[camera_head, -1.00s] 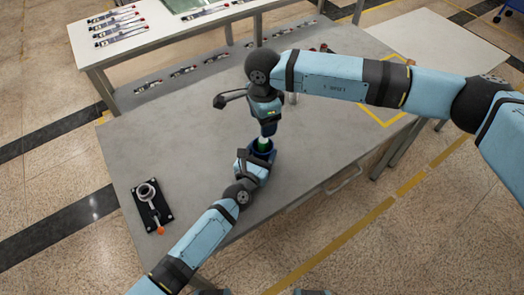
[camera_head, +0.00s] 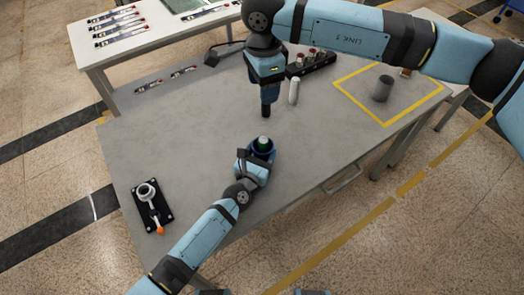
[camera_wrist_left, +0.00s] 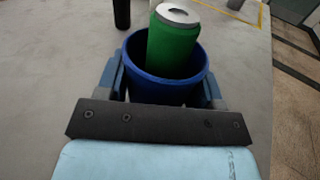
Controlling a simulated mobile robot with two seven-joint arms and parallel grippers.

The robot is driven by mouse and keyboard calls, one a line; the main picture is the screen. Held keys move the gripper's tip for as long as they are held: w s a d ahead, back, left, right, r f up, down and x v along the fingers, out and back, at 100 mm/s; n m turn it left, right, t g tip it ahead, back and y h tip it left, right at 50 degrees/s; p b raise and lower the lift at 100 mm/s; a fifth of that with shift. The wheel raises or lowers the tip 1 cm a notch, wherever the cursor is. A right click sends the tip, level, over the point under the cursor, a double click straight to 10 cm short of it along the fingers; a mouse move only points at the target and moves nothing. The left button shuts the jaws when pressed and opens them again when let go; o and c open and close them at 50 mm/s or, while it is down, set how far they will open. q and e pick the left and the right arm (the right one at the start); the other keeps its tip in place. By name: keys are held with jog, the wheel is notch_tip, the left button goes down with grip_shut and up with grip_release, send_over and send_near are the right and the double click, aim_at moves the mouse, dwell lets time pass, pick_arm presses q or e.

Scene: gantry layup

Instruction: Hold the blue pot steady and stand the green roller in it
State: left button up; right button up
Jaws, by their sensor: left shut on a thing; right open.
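The blue pot (camera_wrist_left: 190,91) stands on the grey table, and its rim also shows in the head view (camera_head: 271,153). My left gripper (camera_wrist_left: 166,88) is shut on the pot, with one finger on each side. The green roller (camera_wrist_left: 172,45) stands in the pot, leaning slightly against the rim, its pale top above it; in the head view its top (camera_head: 263,144) shows in the pot's mouth. Its lower end is hidden inside the pot. My right gripper (camera_head: 265,112) is open and empty, above the table behind the pot and apart from the roller.
A white cylinder (camera_head: 294,91) and a black rack (camera_head: 311,63) stand at the back. A grey cup (camera_head: 383,88) stands in the yellow-outlined area at right. A black fixture with an orange-tipped lever (camera_head: 152,205) sits at the left front. The table's middle is clear.

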pick_arm(q)
jog(key=o, duration=1)
jog(key=v, duration=1.2)
jog(key=shift+s, duration=0.1)
